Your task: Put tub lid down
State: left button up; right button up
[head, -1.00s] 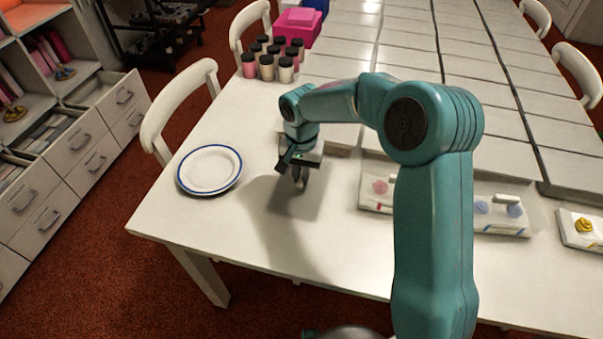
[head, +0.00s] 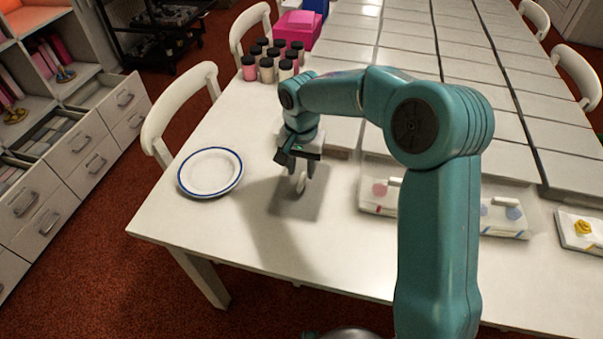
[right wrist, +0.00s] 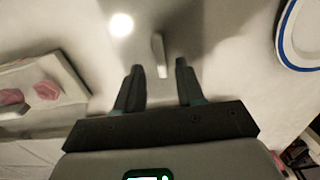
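My right gripper (head: 302,172) is over the table between the plate and the white tubs, fingers pointing down. It is open, with a clear gap between its fingers in the right wrist view (right wrist: 160,84). A small white upright bar (head: 300,184), like the handles on the tubs, is just below and between the fingertips. In the right wrist view the bar (right wrist: 160,55) stands ahead of the gap, apart from both fingers. It looks like the tub lid's handle; the lid's flat part cannot be told from the white table. My left gripper is not in view.
A blue-rimmed white plate (head: 210,172) lies left of the gripper. White tubs with pink (head: 378,194), blue (head: 505,217) and yellow (head: 582,227) decorations stand to the right. Several dark-capped jars (head: 267,70) stand behind. The table front (head: 290,250) is clear.

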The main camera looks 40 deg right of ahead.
aim_at(301, 180)
notch_tip(301, 180, up, 9)
jog(key=p, duration=0.1)
jog(key=shift+f, duration=0.2)
